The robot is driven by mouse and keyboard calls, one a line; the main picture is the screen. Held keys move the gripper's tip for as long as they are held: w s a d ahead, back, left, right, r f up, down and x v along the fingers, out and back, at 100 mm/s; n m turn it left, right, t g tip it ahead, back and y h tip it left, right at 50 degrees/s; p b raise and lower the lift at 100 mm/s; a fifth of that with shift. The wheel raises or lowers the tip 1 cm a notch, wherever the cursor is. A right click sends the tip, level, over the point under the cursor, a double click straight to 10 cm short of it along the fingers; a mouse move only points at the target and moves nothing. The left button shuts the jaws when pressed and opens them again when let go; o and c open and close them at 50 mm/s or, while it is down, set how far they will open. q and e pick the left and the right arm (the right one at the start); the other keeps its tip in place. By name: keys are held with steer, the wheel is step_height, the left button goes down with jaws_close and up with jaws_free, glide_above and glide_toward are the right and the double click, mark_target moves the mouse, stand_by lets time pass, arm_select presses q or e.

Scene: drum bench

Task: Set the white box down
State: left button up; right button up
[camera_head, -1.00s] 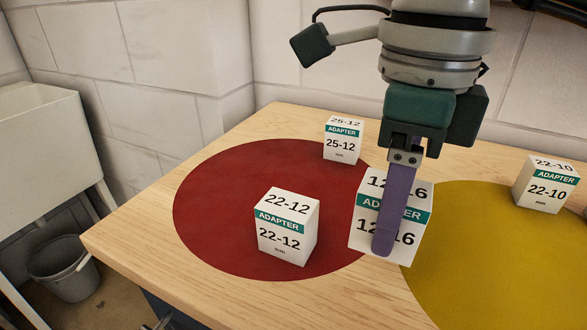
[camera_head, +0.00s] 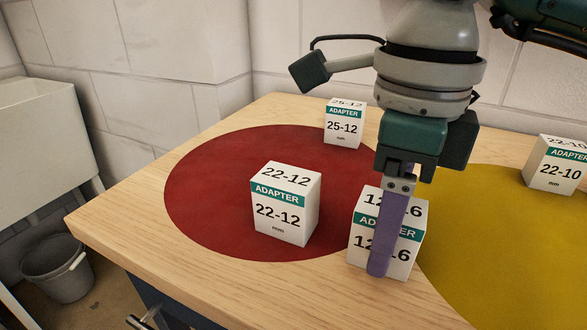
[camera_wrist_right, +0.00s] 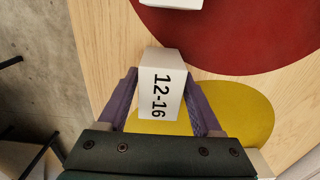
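The white box marked 12-16 (camera_head: 364,240) has a teal band and stands upright between the red disc (camera_head: 215,200) and the yellow disc (camera_head: 480,240). My right gripper (camera_head: 385,268) is over it from above, one purple finger across its front. In the right wrist view, the box (camera_wrist_right: 160,95) sits between the two purple fingers (camera_wrist_right: 162,78), which close on its sides near the tips. Its base looks at or very near the wooden tabletop; I cannot tell if it touches. My left gripper is not in view.
On the wooden bench (camera_head: 130,210), box 22-12 (camera_head: 284,215) stands on the red disc, left of the held box. Box 25-12 (camera_head: 343,128) stands behind, near the red disc's back edge. Box 22-10 (camera_head: 556,170) stands at right. A bucket (camera_head: 62,268) is on the floor.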

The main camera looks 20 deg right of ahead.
steer(key=shift+o, duration=1)
steer(key=shift+r, duration=0.2)
step_height(320, 180, up, 11)
steer(key=shift+f+p, duration=0.1)
steer(key=shift+p, duration=0.9)
steer(key=shift+r, duration=0.6)
